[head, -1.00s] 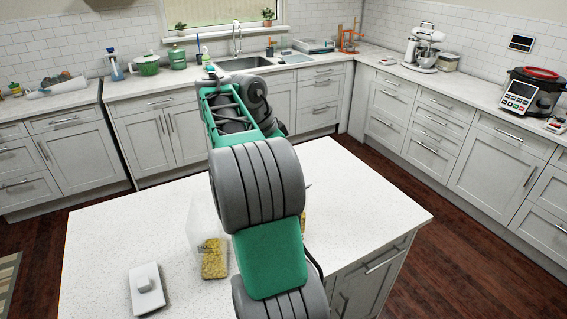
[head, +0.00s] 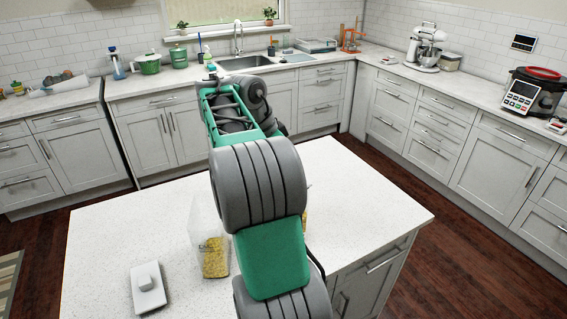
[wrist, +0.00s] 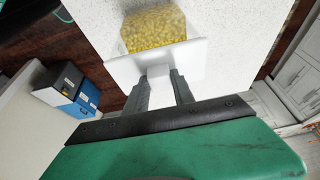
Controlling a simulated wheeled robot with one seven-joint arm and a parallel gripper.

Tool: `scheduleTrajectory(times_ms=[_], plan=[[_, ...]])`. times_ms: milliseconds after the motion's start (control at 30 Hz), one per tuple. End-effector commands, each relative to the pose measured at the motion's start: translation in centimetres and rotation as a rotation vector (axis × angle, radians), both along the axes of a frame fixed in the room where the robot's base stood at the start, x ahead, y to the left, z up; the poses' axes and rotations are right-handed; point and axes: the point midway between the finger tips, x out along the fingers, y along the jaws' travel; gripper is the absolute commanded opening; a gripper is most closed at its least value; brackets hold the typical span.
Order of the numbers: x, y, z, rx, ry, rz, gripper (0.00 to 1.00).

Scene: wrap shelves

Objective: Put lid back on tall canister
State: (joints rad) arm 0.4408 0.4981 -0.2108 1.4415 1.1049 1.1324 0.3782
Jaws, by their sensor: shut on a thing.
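In the wrist view my gripper (wrist: 163,76) is shut on the knob of a white lid (wrist: 192,55). Just beyond the lid is a clear canister of yellow pieces (wrist: 153,27); I cannot tell whether lid and canister touch. In the head view my arm hides my gripper and the held lid. A tall clear canister (head: 215,256), with yellow contents low down, stands on the island left of my arm. A sliver of another yellow-filled container (head: 305,221) shows right of my arm. I cannot tell which one the wrist view shows.
Another white lid with a knob (head: 148,288) lies on the island (head: 110,235) at the front left. The island top around it is mostly clear. Blue and dark boxes (wrist: 68,88) show at the left in the wrist view. Counters with kitchen items line the back.

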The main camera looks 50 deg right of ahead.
Motion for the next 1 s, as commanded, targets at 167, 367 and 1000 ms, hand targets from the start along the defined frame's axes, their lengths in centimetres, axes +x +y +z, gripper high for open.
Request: scheduleTrajectory(times_ms=[167, 367, 1000], plan=[[0.01, -0.01, 0.03, 0.0, -0.001, -0.001, 0.0], [0.0, -0.01, -0.18, 0.0, -0.001, 0.0, 0.0], [0.0, -0.01, -0.79, 0.0, -0.001, -0.001, 0.0]])
